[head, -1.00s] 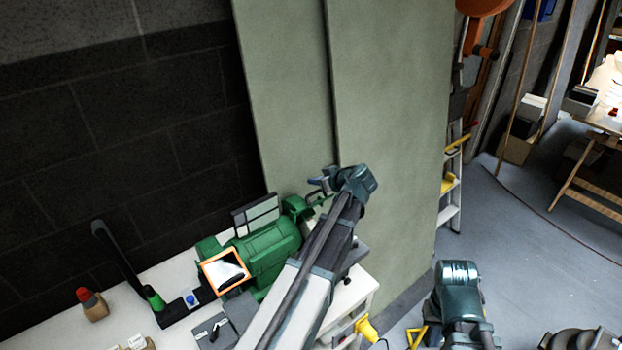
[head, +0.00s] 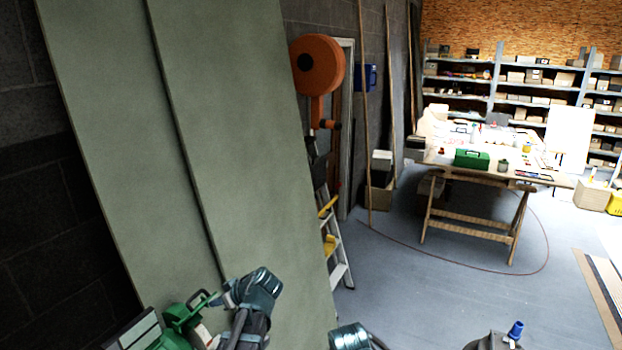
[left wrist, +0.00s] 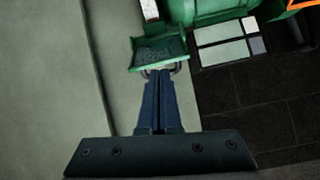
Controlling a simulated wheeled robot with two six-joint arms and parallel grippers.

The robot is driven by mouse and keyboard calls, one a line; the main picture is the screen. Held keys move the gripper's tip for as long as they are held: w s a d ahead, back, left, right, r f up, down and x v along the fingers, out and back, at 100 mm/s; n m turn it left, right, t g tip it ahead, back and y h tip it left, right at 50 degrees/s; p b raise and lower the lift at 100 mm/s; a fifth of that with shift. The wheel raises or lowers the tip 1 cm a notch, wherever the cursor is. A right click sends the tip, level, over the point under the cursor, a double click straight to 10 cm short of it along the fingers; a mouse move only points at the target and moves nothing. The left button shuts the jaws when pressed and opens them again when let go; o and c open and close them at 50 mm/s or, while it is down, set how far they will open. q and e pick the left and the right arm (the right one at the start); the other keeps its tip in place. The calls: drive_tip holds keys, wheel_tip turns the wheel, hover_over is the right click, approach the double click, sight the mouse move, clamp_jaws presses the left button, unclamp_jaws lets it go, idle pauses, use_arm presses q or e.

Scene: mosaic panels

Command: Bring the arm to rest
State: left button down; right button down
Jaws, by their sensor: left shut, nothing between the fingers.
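My left gripper (head: 226,299) is low in the head view, at the end of my teal arm joint, in front of the grey-green panels. In the left wrist view its two dark fingers (left wrist: 158,80) lie together, shut and empty. Their tips are close to a small green tray-like part (left wrist: 160,54) of the green machine; I cannot tell whether they touch it. The green machine (head: 180,322) is cut off at the lower edge of the head view. My right gripper is not in view.
Tall grey-green panels (head: 230,140) lean behind the left gripper. A stepladder (head: 338,262) and an orange reel (head: 317,66) stand to their right. Farther off are a workbench (head: 460,165) and shelves (head: 500,80). The grey floor (head: 400,290) between is largely clear.

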use_arm(q)
drive_tip(key=s+d+f+m+g+h+b, duration=0.4)
drive_tip(key=s+d+f+m+h+b, duration=0.4)
drive_tip(key=s+d+f+m+b, duration=0.5)
drive_tip(key=s+d+f+m, duration=0.2)
drive_tip(key=s+d+f, duration=0.6)
drive_tip(key=d, duration=0.3)
drive_tip(key=shift+s+d+f, duration=0.25)
drive_tip(key=shift+s+f, duration=0.05)
drive_tip(key=shift+f, duration=0.55)
